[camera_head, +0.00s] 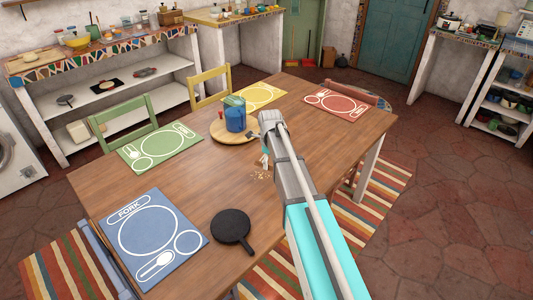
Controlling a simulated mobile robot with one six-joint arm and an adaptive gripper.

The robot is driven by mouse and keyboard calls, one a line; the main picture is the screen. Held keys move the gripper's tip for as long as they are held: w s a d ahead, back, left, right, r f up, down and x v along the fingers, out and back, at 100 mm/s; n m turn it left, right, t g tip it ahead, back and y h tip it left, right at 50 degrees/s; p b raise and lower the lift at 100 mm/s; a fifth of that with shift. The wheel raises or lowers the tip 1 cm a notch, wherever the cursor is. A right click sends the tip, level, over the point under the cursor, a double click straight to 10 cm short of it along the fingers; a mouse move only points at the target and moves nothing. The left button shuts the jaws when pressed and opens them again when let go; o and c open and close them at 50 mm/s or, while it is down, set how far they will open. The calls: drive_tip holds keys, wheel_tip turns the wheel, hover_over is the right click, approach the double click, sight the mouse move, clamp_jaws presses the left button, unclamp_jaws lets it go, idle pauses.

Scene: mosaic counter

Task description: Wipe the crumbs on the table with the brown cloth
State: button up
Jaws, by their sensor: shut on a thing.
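The wooden table (185,178) fills the middle of the view. Small pale crumbs (261,175) lie on it, just left of my arm. My gripper (265,160) is low over the table beside the crumbs, mostly hidden by my own arm. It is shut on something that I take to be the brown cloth. The cloth itself cannot be made out against the brown wood, and none shows elsewhere on the table. I cannot tell whether it touches the table.
A round wooden board (222,136) carrying a blue pitcher (235,117) stands close behind my gripper. A black pan (232,226) lies in front. Blue (190,255), green (132,152), yellow (268,93) and red (350,113) placemats lie around the table. Chairs stand at its edges.

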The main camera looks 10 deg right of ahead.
drive_tip(key=shift+w, duration=0.1)
drive_tip(key=w+n, duration=0.2)
drive_tip(key=w+f+n+b, duration=0.1)
drive_tip(key=w+n, duration=0.2)
drive_tip(key=shift+w+a, duration=0.1)
drive_tip(key=shift+w, duration=0.25)
drive_tip(key=shift+f, duration=0.1)
